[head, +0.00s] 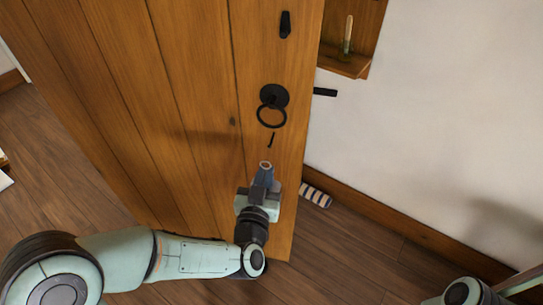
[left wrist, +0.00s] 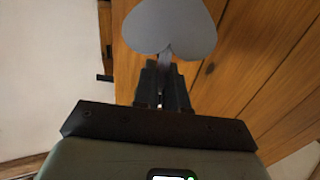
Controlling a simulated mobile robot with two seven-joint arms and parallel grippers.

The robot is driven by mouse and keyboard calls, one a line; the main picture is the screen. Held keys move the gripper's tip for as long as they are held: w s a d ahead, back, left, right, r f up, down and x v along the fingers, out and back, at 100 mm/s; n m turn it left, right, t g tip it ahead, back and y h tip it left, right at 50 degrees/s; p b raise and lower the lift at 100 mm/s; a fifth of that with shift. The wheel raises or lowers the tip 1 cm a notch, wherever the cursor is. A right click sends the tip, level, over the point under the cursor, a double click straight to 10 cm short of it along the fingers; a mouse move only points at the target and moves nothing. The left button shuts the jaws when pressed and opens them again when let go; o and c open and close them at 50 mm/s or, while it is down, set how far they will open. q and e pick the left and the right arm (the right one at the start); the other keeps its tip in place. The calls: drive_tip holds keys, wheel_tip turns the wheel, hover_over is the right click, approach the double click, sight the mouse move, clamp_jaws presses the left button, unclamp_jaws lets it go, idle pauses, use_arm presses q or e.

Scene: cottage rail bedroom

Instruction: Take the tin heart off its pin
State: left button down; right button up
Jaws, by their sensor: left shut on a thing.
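The tin heart (left wrist: 172,27) is plain grey and fills the top middle of the left wrist view; its far end is cut off by the frame edge. A narrow strip runs from its notch into the fingers of my left gripper (left wrist: 163,88), which are shut on it. In the head view my left gripper (head: 264,172) is close to the wooden door, below the ring handle; the heart is hard to make out there. A small dark pin (head: 271,140) shows on the door just above the gripper, with nothing seen hanging on it. My right gripper is out of view.
The plank door (head: 190,100) carries a black ring handle (head: 272,108) and a black fitting (head: 285,24). A small wooden shelf (head: 345,64) is on the white wall to the right. A striped roll (head: 316,195) lies on the floor by the door edge.

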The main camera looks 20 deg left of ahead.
use_arm(q)
drive_tip(key=shift+s+f, duration=0.1)
drive_tip(key=shift+s, duration=0.85)
